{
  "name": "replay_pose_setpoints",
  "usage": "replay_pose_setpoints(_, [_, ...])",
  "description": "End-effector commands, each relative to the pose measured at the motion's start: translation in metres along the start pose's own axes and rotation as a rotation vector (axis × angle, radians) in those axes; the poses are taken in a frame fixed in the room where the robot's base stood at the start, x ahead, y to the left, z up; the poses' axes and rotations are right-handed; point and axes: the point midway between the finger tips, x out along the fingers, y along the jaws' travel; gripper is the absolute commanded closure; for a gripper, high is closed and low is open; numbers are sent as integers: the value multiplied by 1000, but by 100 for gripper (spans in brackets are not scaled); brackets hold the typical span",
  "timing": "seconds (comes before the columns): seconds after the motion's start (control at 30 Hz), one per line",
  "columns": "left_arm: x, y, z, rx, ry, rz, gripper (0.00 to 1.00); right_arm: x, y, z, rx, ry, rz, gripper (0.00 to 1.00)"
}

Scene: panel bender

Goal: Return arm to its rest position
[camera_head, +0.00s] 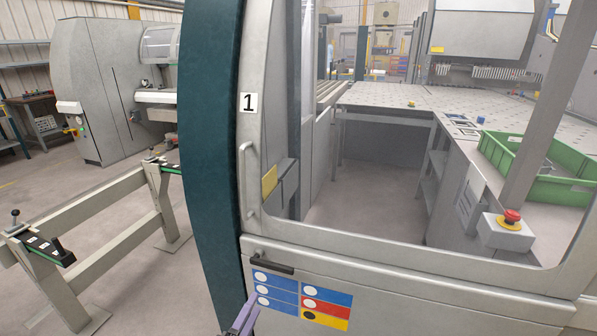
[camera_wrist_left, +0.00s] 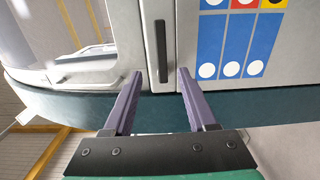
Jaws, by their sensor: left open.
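My left gripper (camera_head: 243,317) shows at the bottom edge of the head view, with only its purple fingers in sight. In the left wrist view its two fingers (camera_wrist_left: 160,74) are apart with nothing between them. They point at the pale grey machine front. A black handle (camera_head: 267,262) is on this front, above the fingers in the head view. The handle (camera_wrist_left: 161,50) also shows in the wrist view, just beyond the fingertips and in line with the gap. I cannot tell the exact distance. My right arm is not in view.
The machine door (camera_head: 400,278) has a large window and a tall dark teal post (camera_head: 212,150) at its left. Blue, red and yellow labels (camera_head: 302,300) sit beside the handle. Behind the window are a green crate (camera_head: 550,185) and a red emergency button (camera_head: 511,216). Grey rails (camera_head: 110,235) stand left.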

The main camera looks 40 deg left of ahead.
Motion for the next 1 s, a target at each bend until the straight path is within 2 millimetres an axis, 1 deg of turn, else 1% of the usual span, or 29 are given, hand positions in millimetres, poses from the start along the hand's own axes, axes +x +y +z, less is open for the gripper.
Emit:
replay_pose_setpoints(0.17, [0, -1, 0, 1, 0, -1, 43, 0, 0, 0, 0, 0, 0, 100])
replay_pose_setpoints(0.23, [0, -10, 3, 21, -9, -22, 43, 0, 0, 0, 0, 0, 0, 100])
replay_pose_setpoints(0.27, [0, -19, 6, 43, -18, -42, 43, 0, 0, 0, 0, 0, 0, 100])
replay_pose_setpoints(0.37, [-6, -76, 23, 187, -88, -168, 43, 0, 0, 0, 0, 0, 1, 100])
replay_pose_setpoints(0.4, [-12, -109, 33, 273, -138, -238, 43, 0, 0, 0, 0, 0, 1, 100])
replay_pose_setpoints(0.47, [-26, -161, 50, 426, -238, -349, 43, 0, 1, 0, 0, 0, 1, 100])
replay_pose_setpoints(0.5, [-39, -196, 60, 535, -318, -420, 43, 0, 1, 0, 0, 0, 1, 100])
replay_pose_setpoints(0.57, [-64, -246, 72, 707, -458, -521, 43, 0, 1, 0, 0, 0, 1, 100])
replay_pose_setpoints(0.6, [-83, -278, 78, 827, -565, -582, 43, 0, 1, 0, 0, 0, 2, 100])
replay_pose_setpoints(0.67, [-117, -323, 80, 1018, -751, -667, 43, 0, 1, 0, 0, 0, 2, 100])
replay_pose_setpoints(0.7, [-143, -350, 76, 1150, -889, -716, 43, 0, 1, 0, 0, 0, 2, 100])
replay_pose_setpoints(0.77, [-179, -380, 63, 1330, -1097, -771, 43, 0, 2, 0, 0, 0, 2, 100])
replay_pose_setpoints(0.8, [-200, -394, 51, 1430, -1221, -796, 43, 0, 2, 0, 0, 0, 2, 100])
replay_pose_setpoints(0.83, [-212, -401, 42, 1492, -1302, -809, 43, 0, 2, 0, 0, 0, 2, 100])
replay_pose_setpoints(0.9, [-234, -410, 25, 1592, -1446, -828, 43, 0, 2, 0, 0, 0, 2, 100])
replay_pose_setpoints(1.0, [-246, -414, 14, 1648, -1534, -835, 43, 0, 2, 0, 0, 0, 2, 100])
